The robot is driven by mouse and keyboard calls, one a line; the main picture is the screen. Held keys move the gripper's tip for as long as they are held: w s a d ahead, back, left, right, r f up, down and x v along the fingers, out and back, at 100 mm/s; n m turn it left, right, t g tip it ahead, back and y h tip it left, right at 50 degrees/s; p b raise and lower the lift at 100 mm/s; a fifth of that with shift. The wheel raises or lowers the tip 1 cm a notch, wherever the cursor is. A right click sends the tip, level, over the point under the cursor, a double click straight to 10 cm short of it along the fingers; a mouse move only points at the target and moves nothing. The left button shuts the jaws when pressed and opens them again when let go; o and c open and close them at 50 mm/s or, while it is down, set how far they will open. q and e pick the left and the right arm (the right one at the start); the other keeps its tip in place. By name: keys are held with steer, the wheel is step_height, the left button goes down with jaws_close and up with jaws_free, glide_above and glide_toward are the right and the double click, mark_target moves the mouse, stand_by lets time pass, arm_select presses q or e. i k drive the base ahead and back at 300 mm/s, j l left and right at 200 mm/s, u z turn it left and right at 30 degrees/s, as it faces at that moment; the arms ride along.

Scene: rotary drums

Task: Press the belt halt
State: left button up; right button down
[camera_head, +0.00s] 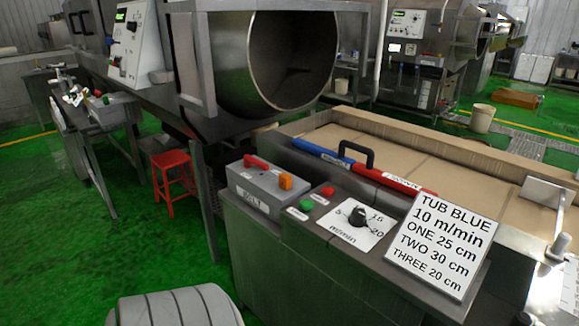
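The belt control panel stands in front of me, on the near end of the conveyor. A red button (328,191) and a green button (307,205) sit side by side on it, each with a small label too small to read. Left of them is a grey box (262,190) with a label that seems to read BELT. It carries a red part (256,162) and an orange part (286,182). A black dial (358,217) sits on a white speed plate right of the buttons. Nothing covers the buttons. Neither of my grippers shows.
A sign (441,243) reading TUB BLUE, 10 m/min stands tilted on the panel's right. A bar with blue and red parts (320,153) and a black handle lies along the belt (408,158). A large drum (290,60) stands behind. A red stool (172,175) is left on green floor.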

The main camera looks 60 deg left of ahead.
mark_target(327, 191)
steer(key=u, duration=1.9)
